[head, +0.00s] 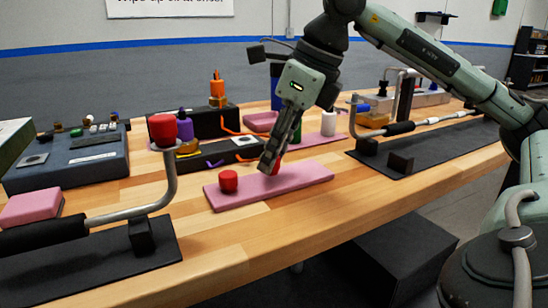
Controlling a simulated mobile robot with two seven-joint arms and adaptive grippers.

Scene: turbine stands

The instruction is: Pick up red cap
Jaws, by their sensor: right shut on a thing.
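My right gripper (268,165) points down over the right part of a pink mat (300,180) on the wooden table. It is shut on a small red cap (276,168), mostly hidden behind the fingers, at or just above the mat. A second red cap (228,181) stands on the same mat, left of the gripper. My left gripper is out of view.
The left tube rests on a black mat (90,268). Another tube with a black sleeve (398,128) lies on a black mat (430,145) at the right. Dark boxes with small fittings (75,157) stand behind. Bare wood (270,235) lies in front of the pink mat.

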